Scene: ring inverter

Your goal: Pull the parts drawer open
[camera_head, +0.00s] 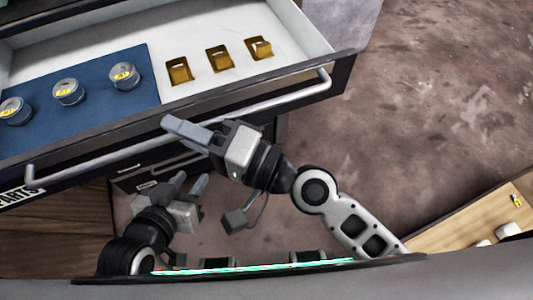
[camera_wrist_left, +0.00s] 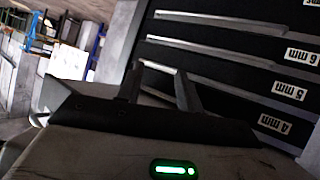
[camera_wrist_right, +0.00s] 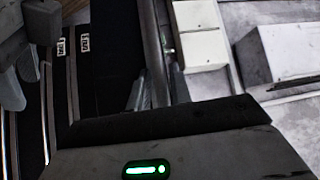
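The parts drawer (camera_head: 225,95) stands pulled out in the head view, its inside showing. Its front carries a long grey bar handle (camera_head: 265,103) and a partly cut-off PARTS label (camera_head: 20,194). My right gripper (camera_head: 187,130) is at the handle, right of its middle. In the right wrist view the bar (camera_wrist_right: 150,45) runs between the fingers, which look closed around it; finger contact is partly hidden. My left gripper (camera_head: 184,184) is below the drawer front, apart from the handle. Its two fingers are apart and empty, also in the left wrist view (camera_wrist_left: 158,88).
Inside the drawer lie a blue mat (camera_head: 95,95) with three silver ring parts (camera_head: 68,92) and three yellow slots (camera_head: 219,59). Closed labelled drawers (camera_wrist_left: 230,75) are below. A wooden surface (camera_head: 470,225) is at lower right. Floor right of the drawer is clear.

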